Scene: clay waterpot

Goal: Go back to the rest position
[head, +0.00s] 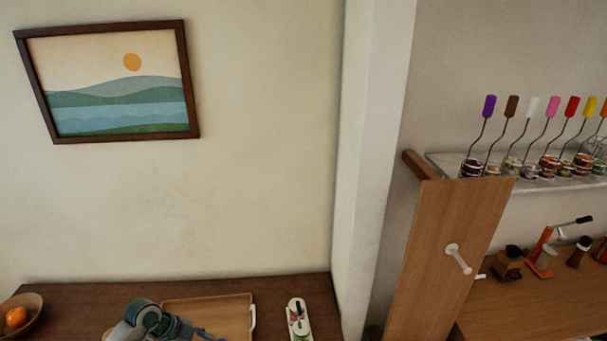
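A grey and teal jointed part, which looks like a piece of my own arm, shows at the bottom edge in front of the wooden tray. I see no gripper fingers on it, and I cannot tell which arm it belongs to. Neither gripper can be made out in the head view. No clay waterpot is in view.
A dark wooden table (90,293) at the bottom left bears a bowl (33,322) with an orange fruit (16,316), a wooden tray (232,308) and a small white holder (299,318). A wooden panel (440,230), a shelf of jars (560,183) and a counter (520,310) stand right.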

